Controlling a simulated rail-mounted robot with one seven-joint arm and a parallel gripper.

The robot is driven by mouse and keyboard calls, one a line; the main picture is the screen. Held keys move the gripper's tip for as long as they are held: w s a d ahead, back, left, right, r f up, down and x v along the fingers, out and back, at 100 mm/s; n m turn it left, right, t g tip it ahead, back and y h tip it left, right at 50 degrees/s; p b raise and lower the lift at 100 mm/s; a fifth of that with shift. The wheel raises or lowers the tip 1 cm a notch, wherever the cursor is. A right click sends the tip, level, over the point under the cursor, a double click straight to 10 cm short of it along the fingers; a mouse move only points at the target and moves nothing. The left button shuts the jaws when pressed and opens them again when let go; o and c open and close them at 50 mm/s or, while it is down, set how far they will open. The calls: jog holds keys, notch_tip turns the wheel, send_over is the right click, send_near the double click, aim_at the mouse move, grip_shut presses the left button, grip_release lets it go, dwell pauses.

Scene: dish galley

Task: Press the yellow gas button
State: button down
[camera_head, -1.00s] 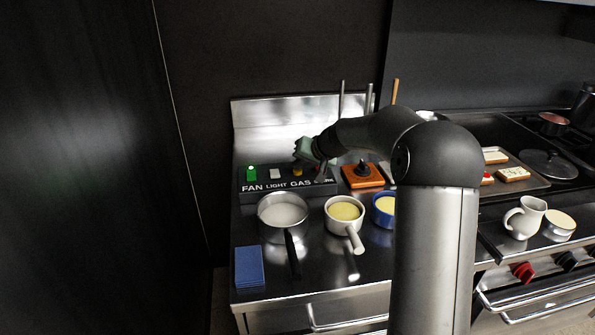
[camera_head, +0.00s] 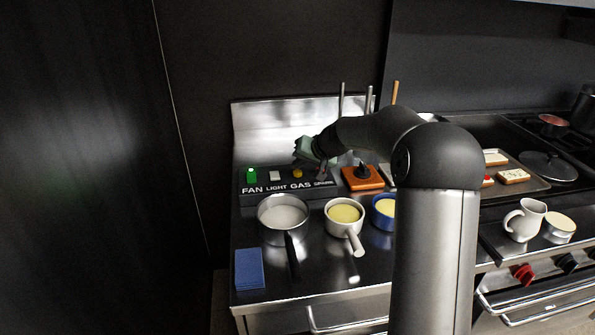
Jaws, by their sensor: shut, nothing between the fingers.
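The yellow gas button (camera_head: 297,173) sits on the black control panel (camera_head: 262,190), above the label GAS. My gripper (camera_head: 321,173) is shut and empty. I cannot tell how high the fingertips are above the panel.
A green lit button (camera_head: 251,174) and a white button (camera_head: 275,176) are left of the yellow one. A steel pan (camera_head: 283,212), a white pot (camera_head: 345,212) and a blue pot (camera_head: 383,212) stand in front. An orange block (camera_head: 362,179) with a black knob is to the right.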

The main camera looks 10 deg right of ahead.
aim_at(300, 173)
jog(key=shift+r, duration=0.3)
jog(key=shift+r+p, duration=1.45)
jog(key=shift+r, duration=1)
jog(key=s+a+f+n+g+h, duration=0.1)
jog(key=s+a+g, duration=0.1)
jog(key=s, duration=0.8)
jog(key=s+a+f+n+g+h, duration=0.1)
jog(key=s+a+g, duration=0.15)
jog(key=s, duration=0.75)
jog(key=s+d+f+g+h, duration=0.1)
jog(key=s+f, duration=0.1)
jog(key=s, duration=1.1)
jog(key=s+d+f+g+h, duration=0.1)
jog(key=s+d+f+h, duration=0.1)
jog(key=s, duration=1)
jog(key=shift+s+f+g, duration=0.35)
jog(key=shift+s+f, duration=0.05)
jog(key=shift+f, duration=0.45)
